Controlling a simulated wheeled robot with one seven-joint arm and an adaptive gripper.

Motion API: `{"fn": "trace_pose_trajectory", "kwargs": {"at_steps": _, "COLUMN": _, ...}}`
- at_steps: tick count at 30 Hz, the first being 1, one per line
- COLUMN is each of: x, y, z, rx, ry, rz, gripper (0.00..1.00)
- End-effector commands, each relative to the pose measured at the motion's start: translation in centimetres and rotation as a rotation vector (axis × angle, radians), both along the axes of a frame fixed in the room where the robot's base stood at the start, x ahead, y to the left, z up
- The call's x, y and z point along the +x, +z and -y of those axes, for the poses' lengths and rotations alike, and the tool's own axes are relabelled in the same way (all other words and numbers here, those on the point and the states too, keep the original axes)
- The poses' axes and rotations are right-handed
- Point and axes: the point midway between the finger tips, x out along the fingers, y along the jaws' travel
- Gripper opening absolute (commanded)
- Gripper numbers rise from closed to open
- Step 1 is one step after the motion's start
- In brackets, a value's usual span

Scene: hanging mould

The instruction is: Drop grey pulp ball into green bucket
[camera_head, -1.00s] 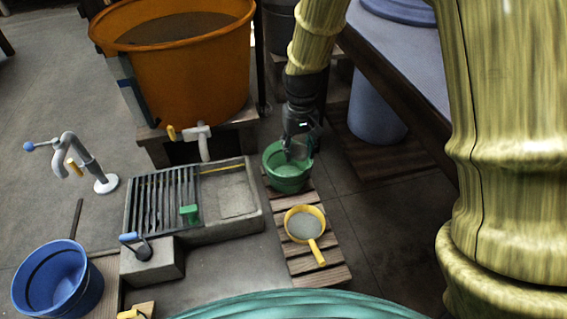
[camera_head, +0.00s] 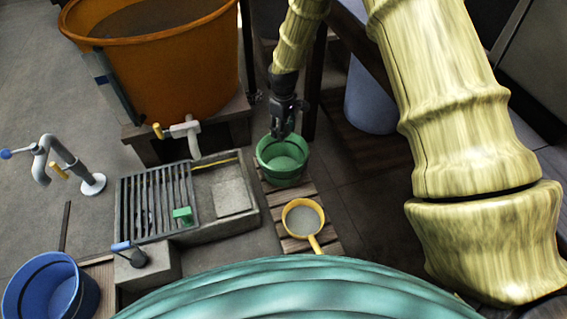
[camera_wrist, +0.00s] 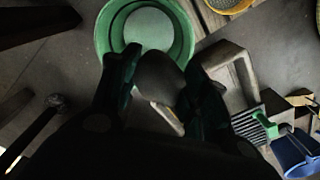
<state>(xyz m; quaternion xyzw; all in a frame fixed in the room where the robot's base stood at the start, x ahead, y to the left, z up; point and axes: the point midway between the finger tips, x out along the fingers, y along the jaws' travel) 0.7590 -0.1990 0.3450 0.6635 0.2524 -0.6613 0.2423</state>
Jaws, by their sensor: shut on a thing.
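The green bucket (camera_head: 283,172) stands on a wooden slatted pallet beside the concrete basin. My gripper (camera_head: 284,134) is just above its far rim in the head view. In the wrist view the grey pulp ball (camera_wrist: 158,76) sits between the two fingers of my gripper (camera_wrist: 157,82), which are shut on it. The green bucket (camera_wrist: 112,38) shows just beyond the fingertips there, its inside pale green. In the head view the ball cannot be made out, as the dark gripper hides it.
A yellow-handled sieve (camera_head: 303,218) lies on the pallet in front of the bucket. The concrete basin (camera_head: 228,192) with a grating is to the left. A large orange tub (camera_head: 170,75) with a tap stands behind. A blue bucket (camera_head: 50,290) is at lower left.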

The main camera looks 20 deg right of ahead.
Motion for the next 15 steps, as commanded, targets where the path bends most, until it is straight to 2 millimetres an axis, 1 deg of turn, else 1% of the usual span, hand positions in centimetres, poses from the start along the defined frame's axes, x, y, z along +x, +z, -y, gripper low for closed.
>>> {"fn": "trace_pose_trajectory", "kwargs": {"at_steps": 1, "x": 0.6, "y": -1.4, "z": 0.5, "rx": 0.000, "ry": 0.041, "rz": -0.001, "gripper": 0.20}}
{"fn": "trace_pose_trajectory", "kwargs": {"at_steps": 3, "x": 1.4, "y": -2.9, "z": 1.1, "rx": -0.003, "ry": 0.102, "rz": 0.000, "gripper": 0.20}}
{"fn": "trace_pose_trajectory", "kwargs": {"at_steps": 6, "x": 2.2, "y": -4.8, "z": 1.8, "rx": -0.007, "ry": 0.175, "rz": 0.002, "gripper": 0.20}}
{"fn": "trace_pose_trajectory", "kwargs": {"at_steps": 9, "x": 2.8, "y": -6.1, "z": 2.4, "rx": -0.010, "ry": 0.224, "rz": 0.003, "gripper": 0.20}}
{"fn": "trace_pose_trajectory", "kwargs": {"at_steps": 15, "x": 3.1, "y": -7.2, "z": 2.9, "rx": -0.013, "ry": 0.263, "rz": 0.004, "gripper": 0.20}}
